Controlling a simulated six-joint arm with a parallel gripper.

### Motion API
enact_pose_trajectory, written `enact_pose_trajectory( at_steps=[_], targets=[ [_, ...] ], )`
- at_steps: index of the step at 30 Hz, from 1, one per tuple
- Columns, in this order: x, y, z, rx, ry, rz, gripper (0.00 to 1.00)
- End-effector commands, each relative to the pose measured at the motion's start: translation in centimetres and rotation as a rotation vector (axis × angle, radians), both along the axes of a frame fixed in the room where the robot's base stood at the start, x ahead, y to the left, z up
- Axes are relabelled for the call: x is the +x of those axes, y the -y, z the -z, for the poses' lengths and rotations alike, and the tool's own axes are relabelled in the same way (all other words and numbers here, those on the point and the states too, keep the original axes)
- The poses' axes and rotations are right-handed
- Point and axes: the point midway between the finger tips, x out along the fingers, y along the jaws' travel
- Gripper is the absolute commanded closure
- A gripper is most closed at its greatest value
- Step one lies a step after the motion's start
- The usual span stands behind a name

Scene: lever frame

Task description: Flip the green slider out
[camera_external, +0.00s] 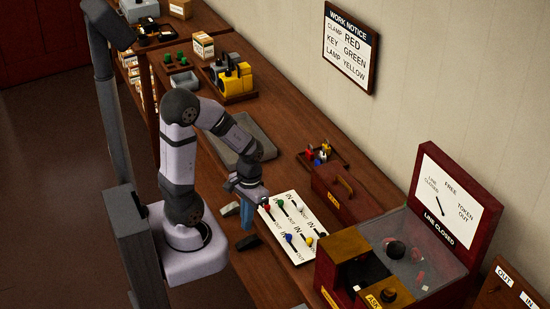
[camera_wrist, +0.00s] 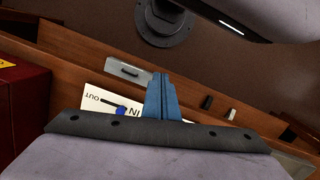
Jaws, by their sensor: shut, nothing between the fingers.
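The white slider panel (camera_external: 304,256) lies on the bench with several coloured knobs in slots marked IN and OUT. The green slider (camera_external: 279,202) is in the panel's upper left part, close to an IN label. The red slider (camera_external: 266,208) is just left of it. My gripper (camera_external: 248,222) is shut and empty, its blue fingers pointing down at the panel's left edge, apart from the green slider. In the wrist view the shut fingers (camera_wrist: 162,98) stand right of a blue slider (camera_wrist: 121,111); the green slider does not show there.
Blue (camera_external: 288,238) and yellow (camera_external: 308,241) sliders sit lower on the panel. A dark red box (camera_external: 345,206) stands behind it, and a large red-framed machine (camera_external: 330,284) to the right. A small black piece (camera_external: 247,243) lies left of the panel. A grey mat (camera_external: 250,130) is clear.

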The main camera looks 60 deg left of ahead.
Motion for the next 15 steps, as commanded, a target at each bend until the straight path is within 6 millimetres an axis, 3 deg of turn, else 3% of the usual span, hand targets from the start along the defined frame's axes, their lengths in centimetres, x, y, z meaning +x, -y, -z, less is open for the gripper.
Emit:
enact_pose_trajectory(
  at_steps=[1,5,15],
  targets=[
    [-0.8,-1.1,1.1,-0.01,-0.034,-0.065,1.0],
    [-0.6,-4.5,2.6,-0.027,-0.066,-0.217,1.0],
    [3.9,-16.8,5.1,-0.082,-0.023,-0.666,1.0]
  ],
)
